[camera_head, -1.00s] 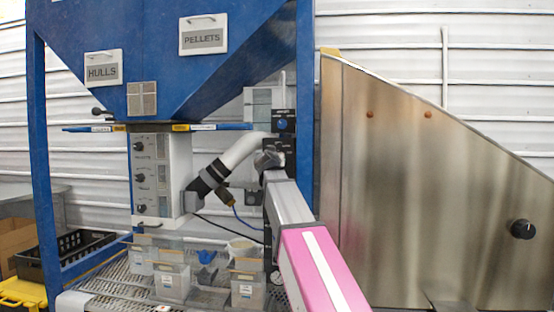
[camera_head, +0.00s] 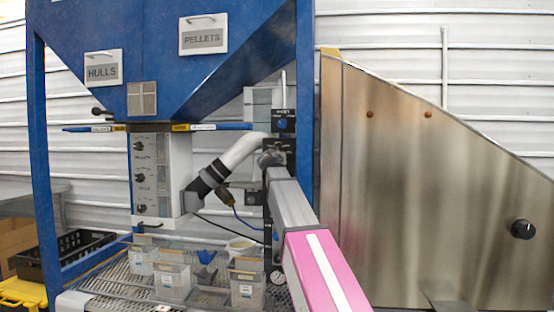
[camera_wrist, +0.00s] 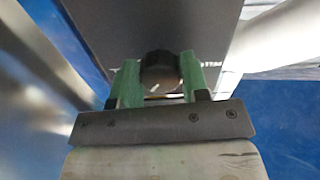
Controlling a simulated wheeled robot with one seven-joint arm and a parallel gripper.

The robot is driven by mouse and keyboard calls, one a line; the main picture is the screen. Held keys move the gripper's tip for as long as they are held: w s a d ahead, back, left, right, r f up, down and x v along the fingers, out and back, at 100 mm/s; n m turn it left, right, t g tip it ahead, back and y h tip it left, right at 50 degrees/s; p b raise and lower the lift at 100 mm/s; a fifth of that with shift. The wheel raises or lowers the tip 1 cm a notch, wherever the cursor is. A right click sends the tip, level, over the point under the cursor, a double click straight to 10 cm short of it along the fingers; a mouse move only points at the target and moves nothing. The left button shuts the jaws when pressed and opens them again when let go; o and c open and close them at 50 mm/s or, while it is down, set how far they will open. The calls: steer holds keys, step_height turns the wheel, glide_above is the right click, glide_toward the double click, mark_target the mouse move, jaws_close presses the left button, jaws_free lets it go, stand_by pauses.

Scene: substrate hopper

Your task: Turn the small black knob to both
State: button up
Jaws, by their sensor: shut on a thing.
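The small black knob (camera_wrist: 161,72) sits between my gripper's green fingers (camera_wrist: 157,84) in the wrist view, and the fingers are shut on its sides. A pale pointer mark shows on the knob's near edge. The knob is mounted on a dark panel (camera_wrist: 150,22) with pale lettering, partly hidden and too blurred to read. In the head view, the dark control box (camera_head: 283,122) with a blue round part is on the blue post; my arm hides its lower part, the knob and the fingertips.
Left of my arm are a white pipe (camera_head: 243,150) and a white panel with several black knobs (camera_head: 153,175). Clear bins (camera_head: 173,282) stand on a mesh shelf below. A steel hopper (camera_head: 430,190) with a black knob (camera_head: 522,229) stands close on the right.

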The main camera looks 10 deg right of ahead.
steer(key=n, duration=0.4)
steer(key=shift+n, duration=1.8)
steer(key=o, duration=0.9)
